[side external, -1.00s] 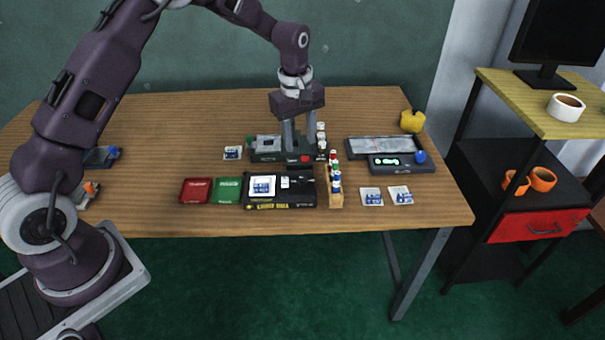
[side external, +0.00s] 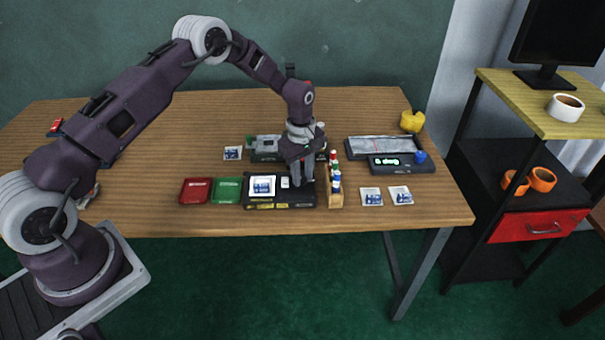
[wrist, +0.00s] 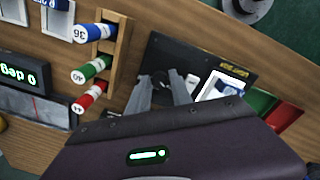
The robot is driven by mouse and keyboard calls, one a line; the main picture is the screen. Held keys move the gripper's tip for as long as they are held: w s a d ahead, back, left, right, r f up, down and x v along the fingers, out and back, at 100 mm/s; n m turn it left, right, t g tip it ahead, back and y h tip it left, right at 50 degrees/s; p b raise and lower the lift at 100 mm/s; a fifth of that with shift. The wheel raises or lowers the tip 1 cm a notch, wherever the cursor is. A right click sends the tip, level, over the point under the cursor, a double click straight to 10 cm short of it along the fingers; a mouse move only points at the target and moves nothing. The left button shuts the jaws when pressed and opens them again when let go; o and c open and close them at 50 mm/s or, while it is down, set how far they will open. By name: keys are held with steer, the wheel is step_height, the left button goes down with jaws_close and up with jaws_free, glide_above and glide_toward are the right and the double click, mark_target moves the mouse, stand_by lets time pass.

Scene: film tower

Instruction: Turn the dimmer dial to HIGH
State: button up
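The black box (side external: 258,204) with yellow lettering lies near the front of the table, with a white-framed slide on its left part. It also shows in the wrist view (wrist: 205,56). My gripper (side external: 301,181) points down over the box's right end. In the wrist view my gripper's two fingers (wrist: 160,82) stand apart, with a small dark round shape between their tips. It looks like the dimmer dial (wrist: 160,77), but its marks and setting cannot be read. I cannot tell whether the fingers touch it. A small white switch (wrist: 192,81) sits beside the fingers.
A wooden rack (side external: 336,199) of coloured bottles stands close to the right of my gripper. The grey device (side external: 265,155) lies behind. A unit with a green display (side external: 388,161) is at the back right. Red (side external: 195,191) and green (side external: 227,190) cases lie left of the box.

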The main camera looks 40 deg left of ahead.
jaws_close()
steer(key=shift+m, duration=0.3)
steer(key=m, duration=1)
steer(key=shift+m, duration=0.4)
steer(key=m, duration=0.6)
steer(key=shift+w+r, duration=0.1)
steer(key=m, duration=0.6)
steer(key=shift+g, duration=0.3)
steer(key=shift+m, duration=0.4)
